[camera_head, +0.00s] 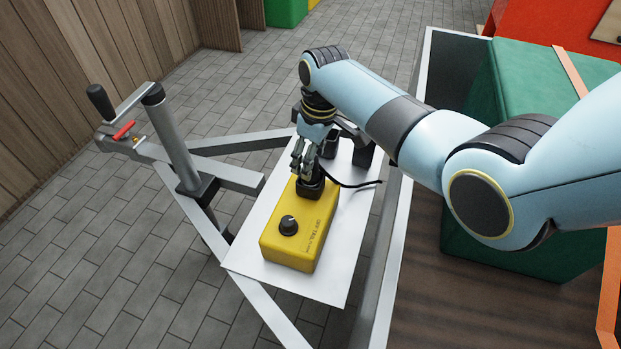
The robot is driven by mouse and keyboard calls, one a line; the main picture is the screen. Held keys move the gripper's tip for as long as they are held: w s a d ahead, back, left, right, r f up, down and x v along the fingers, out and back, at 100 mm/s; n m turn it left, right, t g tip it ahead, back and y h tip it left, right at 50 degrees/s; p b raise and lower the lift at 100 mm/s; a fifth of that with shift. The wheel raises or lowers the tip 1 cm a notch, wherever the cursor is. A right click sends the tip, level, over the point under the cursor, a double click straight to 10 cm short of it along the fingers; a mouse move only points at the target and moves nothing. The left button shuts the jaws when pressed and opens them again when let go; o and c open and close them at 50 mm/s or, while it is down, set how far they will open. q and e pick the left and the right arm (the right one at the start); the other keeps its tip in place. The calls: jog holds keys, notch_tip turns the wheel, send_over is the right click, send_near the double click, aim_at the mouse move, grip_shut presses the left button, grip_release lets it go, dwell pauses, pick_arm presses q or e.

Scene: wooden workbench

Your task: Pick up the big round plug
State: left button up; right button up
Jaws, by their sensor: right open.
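A yellow box (293,250) lies on a white board, with a black round knob (288,225) on its near end. A black plug-like piece (311,189) sits at the far end of the box's top; its full shape is partly hidden by my fingers. A black cable (352,186) runs from near it to the right. My right gripper (306,172) points down just above and around this black piece, with its fingers open. I cannot tell whether the fingers touch it. My left gripper is out of view.
The white board (255,240) rests on a grey metal frame. A post with a crank handle (125,125) stands to the left. Black blocks (361,152) stand behind my gripper. A large green box (490,100) stands at the right. The board's near end is clear.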

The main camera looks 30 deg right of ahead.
grip_shut()
dwell(0.5)
